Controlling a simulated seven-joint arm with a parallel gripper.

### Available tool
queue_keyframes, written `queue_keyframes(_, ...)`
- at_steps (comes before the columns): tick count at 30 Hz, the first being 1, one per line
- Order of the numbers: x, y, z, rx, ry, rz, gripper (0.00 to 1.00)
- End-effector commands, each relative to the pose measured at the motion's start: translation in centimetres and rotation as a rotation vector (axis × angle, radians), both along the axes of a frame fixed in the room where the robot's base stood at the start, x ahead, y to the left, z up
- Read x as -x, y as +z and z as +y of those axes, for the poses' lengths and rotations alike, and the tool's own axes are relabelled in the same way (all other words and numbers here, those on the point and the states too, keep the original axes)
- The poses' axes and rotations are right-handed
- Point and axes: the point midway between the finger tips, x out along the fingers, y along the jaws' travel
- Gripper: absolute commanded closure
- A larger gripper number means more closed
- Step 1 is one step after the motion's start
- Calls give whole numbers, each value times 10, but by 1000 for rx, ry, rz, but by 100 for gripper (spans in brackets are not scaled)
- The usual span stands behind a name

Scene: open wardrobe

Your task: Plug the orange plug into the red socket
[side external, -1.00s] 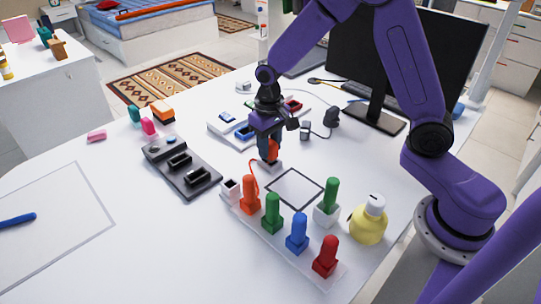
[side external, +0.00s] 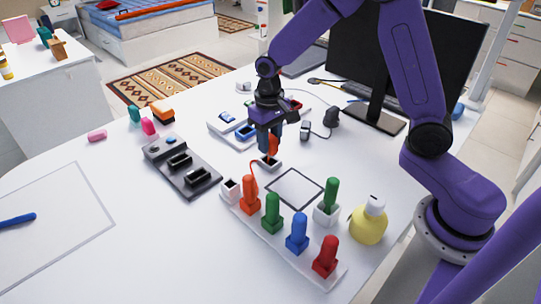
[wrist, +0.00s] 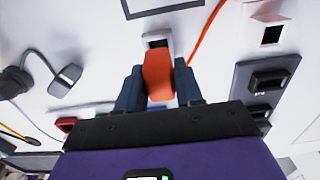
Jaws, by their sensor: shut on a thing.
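My gripper (side external: 269,130) is shut on the orange plug (side external: 272,146), which points down just above a small white block (side external: 267,165) with a dark opening. In the wrist view the orange plug (wrist: 158,75) sits between the two dark fingers, and the white block (wrist: 157,40) shows beyond it. An orange cable (wrist: 206,32) runs beside the block. The red socket (side external: 293,104) is on the white board behind my gripper, partly hidden by it. A small red part of it shows at left in the wrist view (wrist: 66,123).
A front rack (side external: 283,262) holds orange, green, blue and red plugs. A dark socket strip (side external: 197,186) lies left, a yellow bottle (side external: 368,222) right. A black adapter (side external: 331,117) and monitor (side external: 400,65) stand behind.

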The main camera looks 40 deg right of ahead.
Motion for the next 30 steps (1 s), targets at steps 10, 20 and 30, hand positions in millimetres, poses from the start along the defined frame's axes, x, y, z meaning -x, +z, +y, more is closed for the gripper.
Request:
queue_keyframes(10, 0, 16, 1, -1, 1, -2, 100)
queue_keyframes(20, 0, 28, 0, -1, 0, -2, 100)
queue_keyframes(30, 0, 29, 0, 0, 1, -1, 100)
